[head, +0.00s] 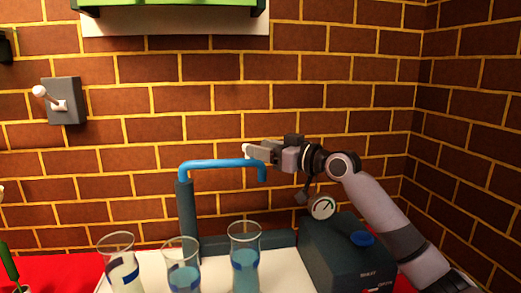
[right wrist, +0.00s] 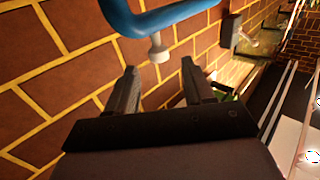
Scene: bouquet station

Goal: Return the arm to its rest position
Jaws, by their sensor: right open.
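My right gripper (head: 258,152) is open, beside the blue tap pipe (head: 212,164) near its right end. In the right wrist view its two fingers (right wrist: 162,82) are spread with nothing between them. A small white knob on the blue pipe shows just beyond the fingertips (right wrist: 158,48), apart from them in the picture. My right arm (head: 385,215) reaches in from the lower right. My left gripper is not in view.
Three glasses (head: 118,247) (head: 182,251) (head: 244,232) stand on a white surface below the tap. A dark box with a gauge (head: 322,207) and blue cap (head: 362,239) stands under my right arm. A lever switch (head: 64,100) is on the brick wall.

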